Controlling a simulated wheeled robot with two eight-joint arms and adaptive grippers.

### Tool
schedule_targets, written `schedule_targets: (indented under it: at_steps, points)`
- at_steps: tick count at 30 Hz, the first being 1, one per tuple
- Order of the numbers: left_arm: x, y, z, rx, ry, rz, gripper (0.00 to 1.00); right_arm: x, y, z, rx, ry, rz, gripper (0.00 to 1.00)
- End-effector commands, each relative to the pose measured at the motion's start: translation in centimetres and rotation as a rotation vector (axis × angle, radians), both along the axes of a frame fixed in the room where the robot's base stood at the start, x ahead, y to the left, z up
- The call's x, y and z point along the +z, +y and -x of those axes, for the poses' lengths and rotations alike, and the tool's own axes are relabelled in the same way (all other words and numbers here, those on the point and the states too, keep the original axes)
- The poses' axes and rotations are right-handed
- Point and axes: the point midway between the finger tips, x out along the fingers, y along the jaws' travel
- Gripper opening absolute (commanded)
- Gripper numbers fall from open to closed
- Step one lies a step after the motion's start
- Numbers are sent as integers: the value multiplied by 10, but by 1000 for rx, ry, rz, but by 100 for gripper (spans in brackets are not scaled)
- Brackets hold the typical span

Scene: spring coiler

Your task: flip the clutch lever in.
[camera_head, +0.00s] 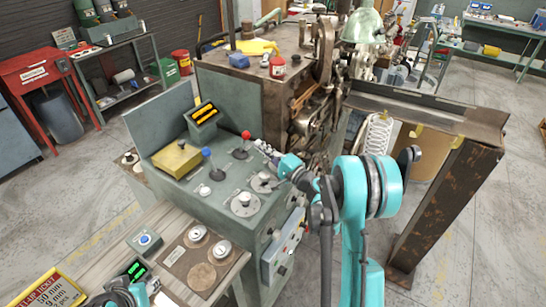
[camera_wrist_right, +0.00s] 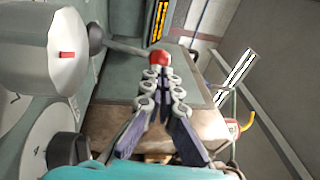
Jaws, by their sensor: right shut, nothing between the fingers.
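The console (camera_head: 222,215) carries a lever with a red knob (camera_head: 245,134) and one with a blue knob (camera_head: 206,153); no readable label tells which is the clutch. My right gripper (camera_head: 262,147) is shut and empty, close to the right of the red-knobbed lever. In the right wrist view, the red knob (camera_wrist_right: 159,58) appears just beyond the fingertips (camera_wrist_right: 163,84), its rod running left to a dark round base. I cannot tell whether they touch. A teal part of my left gripper (camera_head: 128,293) shows at the bottom edge; its fingers cannot be made out.
Round dials (camera_head: 244,204) sit on the console in front of the levers. The rusty machine (camera_head: 285,90) rises behind my right gripper. A rusty beam frame (camera_head: 450,200) stands at the right.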

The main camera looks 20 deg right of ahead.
Motion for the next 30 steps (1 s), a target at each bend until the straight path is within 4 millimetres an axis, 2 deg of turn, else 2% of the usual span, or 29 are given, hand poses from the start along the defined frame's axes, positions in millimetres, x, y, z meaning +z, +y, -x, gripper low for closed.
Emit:
schedule_targets:
  at_steps: [3, 7, 20, 30]
  points:
    - [-3, 0, 0, 0, 0, 0, 40, 2, 8, -14, 2, 0, 0, 0]
    - [-3, 0, 0, 0, 0, 0, 40, 4, 12, -23, 1, -1, 1, 0]
    - [-3, 0, 0, 0, 0, 0, 40, 5, 13, -25, 0, 0, 1, 0]
    - [6, 0, 0, 0, 0, 0, 40, 11, 16, -30, 0, 46, 37, 0]
